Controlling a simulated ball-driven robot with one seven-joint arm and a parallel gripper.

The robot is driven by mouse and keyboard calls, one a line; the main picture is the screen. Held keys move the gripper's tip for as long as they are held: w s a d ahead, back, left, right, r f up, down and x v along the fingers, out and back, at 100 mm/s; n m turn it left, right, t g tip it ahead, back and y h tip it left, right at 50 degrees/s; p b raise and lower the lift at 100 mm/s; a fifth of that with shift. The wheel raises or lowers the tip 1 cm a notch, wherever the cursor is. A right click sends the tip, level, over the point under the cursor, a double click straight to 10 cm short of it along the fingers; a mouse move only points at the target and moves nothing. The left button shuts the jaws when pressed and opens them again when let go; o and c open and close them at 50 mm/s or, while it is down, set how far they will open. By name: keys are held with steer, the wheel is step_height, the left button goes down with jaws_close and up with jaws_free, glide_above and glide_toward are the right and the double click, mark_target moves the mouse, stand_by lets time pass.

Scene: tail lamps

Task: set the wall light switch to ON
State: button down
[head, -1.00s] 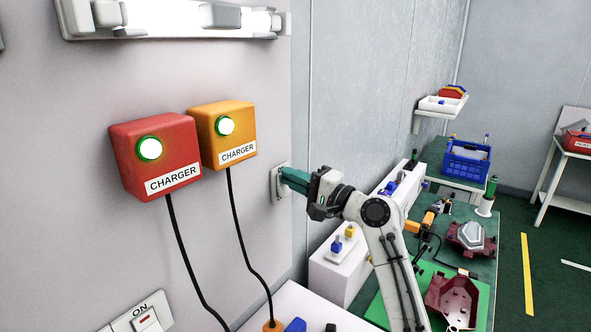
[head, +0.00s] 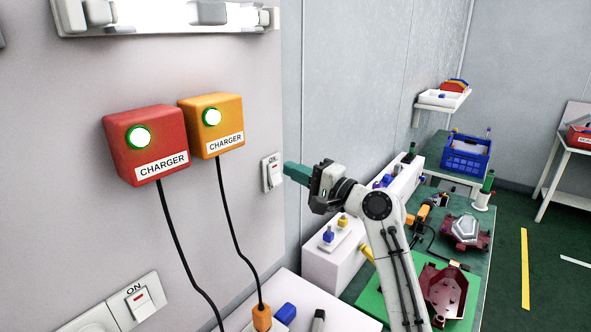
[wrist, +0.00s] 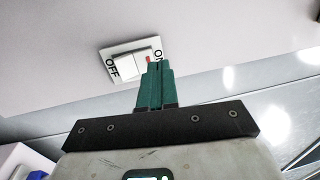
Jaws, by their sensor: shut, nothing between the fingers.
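The wall light switch (head: 271,173) is a white plate with a white rocker and a small red mark, near the right edge of the pale wall panel. In the wrist view the switch (wrist: 127,62) shows OFF at its left end and ON at its right, with the red mark near ON. I cannot tell surely which way the rocker is tilted. My gripper (head: 288,170) has green fingers, shut and empty, just right of the switch with a small gap. In the wrist view my gripper (wrist: 154,66) partly covers the ON end.
A lit lamp (head: 170,17) hangs above. A red charger (head: 146,146) and an orange charger (head: 213,126) with hanging cables are left of the switch. A socket plate with an ON rocker (head: 138,303) is lower left. A cluttered bench (head: 474,268) stands right.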

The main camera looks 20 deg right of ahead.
steer(key=r+b+v, duration=0.1)
steer(key=b+v, duration=0.1)
steer(key=v, duration=0.8)
steer(key=shift+d+r, duration=0.2)
steer(key=shift+r, duration=0.2)
steer(key=shift+s, duration=0.15)
